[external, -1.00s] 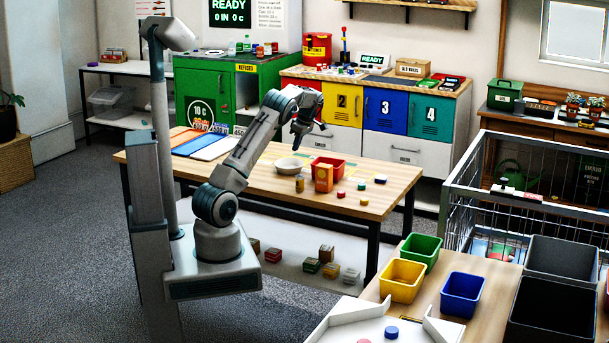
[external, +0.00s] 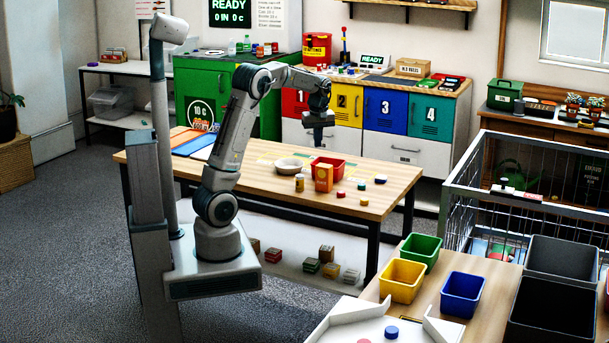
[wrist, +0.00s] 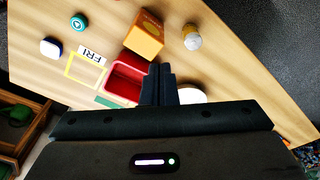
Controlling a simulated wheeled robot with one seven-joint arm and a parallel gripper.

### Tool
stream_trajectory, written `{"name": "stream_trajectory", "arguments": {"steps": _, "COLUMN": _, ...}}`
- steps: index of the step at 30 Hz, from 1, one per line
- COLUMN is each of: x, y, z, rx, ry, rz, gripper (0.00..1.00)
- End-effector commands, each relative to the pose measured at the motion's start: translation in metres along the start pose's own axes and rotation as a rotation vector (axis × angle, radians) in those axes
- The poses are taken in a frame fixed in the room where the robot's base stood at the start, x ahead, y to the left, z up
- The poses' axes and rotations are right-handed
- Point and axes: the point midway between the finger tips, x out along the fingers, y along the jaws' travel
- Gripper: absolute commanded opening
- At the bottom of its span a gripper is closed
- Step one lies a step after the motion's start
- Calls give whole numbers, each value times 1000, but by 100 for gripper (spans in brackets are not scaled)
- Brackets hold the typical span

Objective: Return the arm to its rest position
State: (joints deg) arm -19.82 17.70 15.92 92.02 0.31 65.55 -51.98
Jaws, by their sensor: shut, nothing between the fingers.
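My gripper (external: 318,134) hangs above the far side of the wooden table (external: 375,205), pointing down, near the red bin (external: 336,164). My arm (external: 235,130) is raised and bent at the elbow, with the forearm reaching right. In the wrist view my gripper (wrist: 158,85) has its two fingers together, with nothing between them. The red bin (wrist: 122,78) lies just beside the fingertips in that view, and a white bowl (wrist: 192,94) shows partly behind them.
On the table stand an orange box (external: 323,178), a small jar (external: 299,184), a bowl (external: 288,165) and several small round items. Behind is a cabinet with numbered doors (external: 385,107). A wire cage (external: 470,190) and a bin table (external: 400,282) stand at right.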

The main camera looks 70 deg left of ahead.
Motion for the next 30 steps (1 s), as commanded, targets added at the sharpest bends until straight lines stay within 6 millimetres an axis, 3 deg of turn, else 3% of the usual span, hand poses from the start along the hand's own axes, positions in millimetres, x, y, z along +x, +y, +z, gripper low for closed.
{"name": "stream_trajectory", "arguments": {"steps": 1, "x": -10, "y": -4, "z": 26, "rx": 94, "ry": -11, "rz": 27, "gripper": 0}}
{"name": "stream_trajectory", "arguments": {"steps": 9, "x": -36, "y": -42, "z": 147, "rx": 613, "ry": -28, "rz": 141, "gripper": 0}}
{"name": "stream_trajectory", "arguments": {"steps": 18, "x": -34, "y": -118, "z": 256, "rx": 1187, "ry": 25, "rz": 237, "gripper": 0}}
{"name": "stream_trajectory", "arguments": {"steps": 24, "x": -21, "y": -157, "z": 291, "rx": 1437, "ry": 70, "rz": 265, "gripper": 0}}
{"name": "stream_trajectory", "arguments": {"steps": 30, "x": -15, "y": -169, "z": 300, "rx": 1510, "ry": 84, "rz": 270, "gripper": 0}}
